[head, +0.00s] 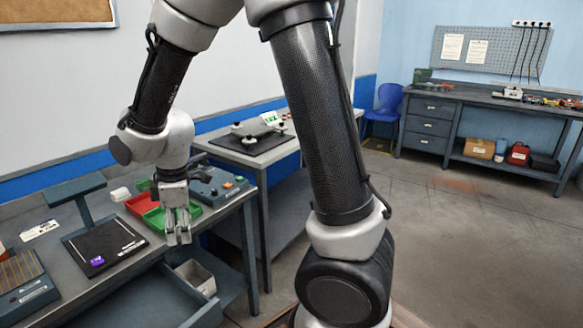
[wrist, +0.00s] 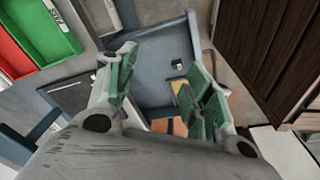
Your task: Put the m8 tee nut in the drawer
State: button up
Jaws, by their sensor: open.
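My gripper (head: 178,240) points down in front of the bench in the head view, above the open drawer (head: 135,301). In the wrist view my gripper (wrist: 160,88) has its green-padded fingers spread wide, with nothing between them. Beyond them is the blue-grey drawer (wrist: 150,62). A small dark and pale piece, which looks like the m8 tee nut (wrist: 178,66), lies on its floor, apart from the fingers. The nut is too small to make out in the head view.
Red (head: 141,204) and green (head: 160,218) trays stand on the bench behind my gripper. A black pad (head: 112,252) with a purple-lit spot lies to their left. A pale bin (head: 196,278) sits below the bench top, near the drawer.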

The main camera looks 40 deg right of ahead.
jog(key=s+d+r+m+t, duration=0.1)
jog(key=s+d+r+m, duration=0.25)
jog(key=d+r, duration=0.25)
jog(key=s+d+r+m+t, duration=0.1)
jog(key=s+d+r+m, duration=0.25)
jog(key=d+r, duration=0.3)
jog(key=s+d+r+m+t, duration=0.1)
jog(key=s+d+r+m, duration=0.3)
jog(key=s+d+m, duration=0.3)
jog(key=s+d, duration=0.1)
jog(key=s, duration=0.3)
jog(key=shift+s+r+h, duration=0.15)
jog(key=shift+s+h, duration=0.15)
jog(key=shift+s, duration=0.1)
